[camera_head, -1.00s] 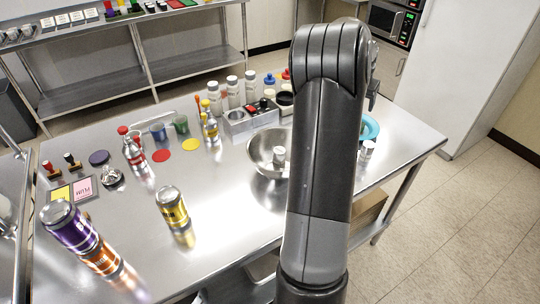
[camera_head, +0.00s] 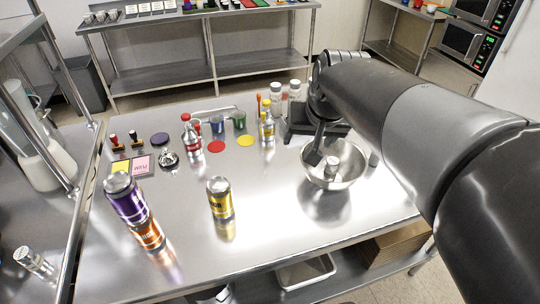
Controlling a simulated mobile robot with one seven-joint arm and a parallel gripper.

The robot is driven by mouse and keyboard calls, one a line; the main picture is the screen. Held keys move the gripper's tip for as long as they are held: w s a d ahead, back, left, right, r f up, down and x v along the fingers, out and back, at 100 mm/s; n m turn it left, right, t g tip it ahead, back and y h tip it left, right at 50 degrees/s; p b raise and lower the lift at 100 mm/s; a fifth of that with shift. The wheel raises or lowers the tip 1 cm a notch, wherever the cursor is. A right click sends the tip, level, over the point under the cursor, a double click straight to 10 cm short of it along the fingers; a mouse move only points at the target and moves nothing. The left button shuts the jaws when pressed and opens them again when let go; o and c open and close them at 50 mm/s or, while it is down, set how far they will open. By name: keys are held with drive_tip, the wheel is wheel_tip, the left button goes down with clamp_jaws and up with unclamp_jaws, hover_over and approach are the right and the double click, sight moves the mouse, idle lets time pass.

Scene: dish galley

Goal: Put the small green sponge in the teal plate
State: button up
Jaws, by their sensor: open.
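My gripper (camera_head: 318,150) hangs at the end of my arm, fingers down, over the left rim of the steel bowl (camera_head: 345,183). It is open, and I see nothing held in it. I cannot make out the small green sponge in this view. The teal plate is not visible now; my arm covers the right part of the table, where the plate showed earlier.
A small silver-topped shaker (camera_head: 332,164) shows inside the bowl. Bottles (camera_head: 267,124) stand behind.

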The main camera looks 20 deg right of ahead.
drive_tip(key=s+a+f+n, duration=0.3)
drive_tip(key=s+a, duration=0.5)
drive_tip(key=s, duration=0.1)
drive_tip(key=shift+s+n, duration=0.3)
drive_tip(key=shift+s, duration=0.05)
